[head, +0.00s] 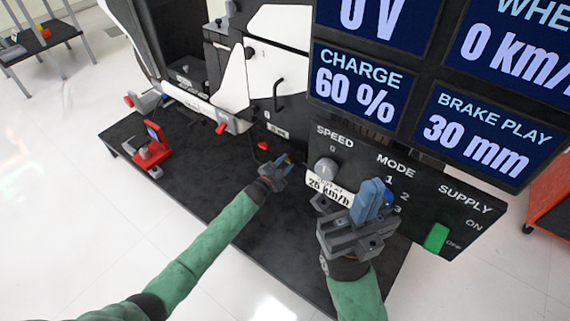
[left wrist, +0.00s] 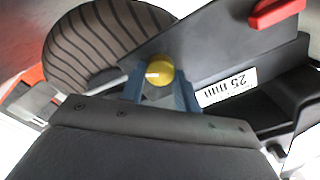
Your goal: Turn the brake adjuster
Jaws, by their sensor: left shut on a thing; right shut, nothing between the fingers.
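The brake adjuster is a round yellow knob (left wrist: 159,70) with a white mark, low on a dark panel beside the ribbed tyre in the left wrist view. My left gripper (left wrist: 161,90) is shut on it, a blue finger on either side. In the head view my left gripper (head: 284,166) is at the lower side of the rig and mostly hides the knob. The brake play display (head: 488,132) reads 30 mm. My right gripper (head: 371,199) is shut and empty in front of the control panel.
The control panel (head: 345,137) carries a speed knob (head: 326,168), mode positions and a green supply switch (head: 437,237). A red lever (left wrist: 276,13) is above the knob. A red stand (head: 152,150) is on the black platform (head: 205,172), which has clear room at left.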

